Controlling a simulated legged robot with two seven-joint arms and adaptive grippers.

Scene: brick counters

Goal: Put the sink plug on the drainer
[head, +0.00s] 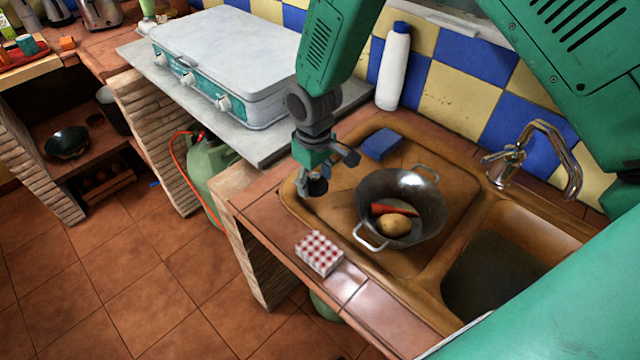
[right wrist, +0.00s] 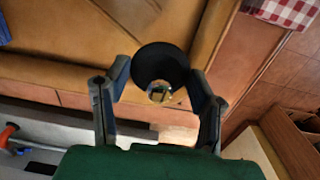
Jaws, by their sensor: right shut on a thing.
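The sink plug (right wrist: 160,60) is a round black disc with a shiny metal centre, between the fingers of my right gripper (right wrist: 158,82) in the right wrist view. In the head view my right gripper (head: 322,172) points down, shut on the dark plug (head: 316,188), at the left end of the brown drainer (head: 345,205). The plug is over the drainer's left edge area; whether it touches the surface I cannot tell. The drainer adjoins the sink basin (head: 500,270) on the right. My left gripper is not in view.
A wok (head: 432,205) with a potato and a red item stands on the drainer, right of the gripper. A blue sponge (head: 381,143) lies behind it. A checked cloth (head: 319,253) lies on the front edge. A white bottle (head: 393,70) and tap (head: 535,155) stand at the back.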

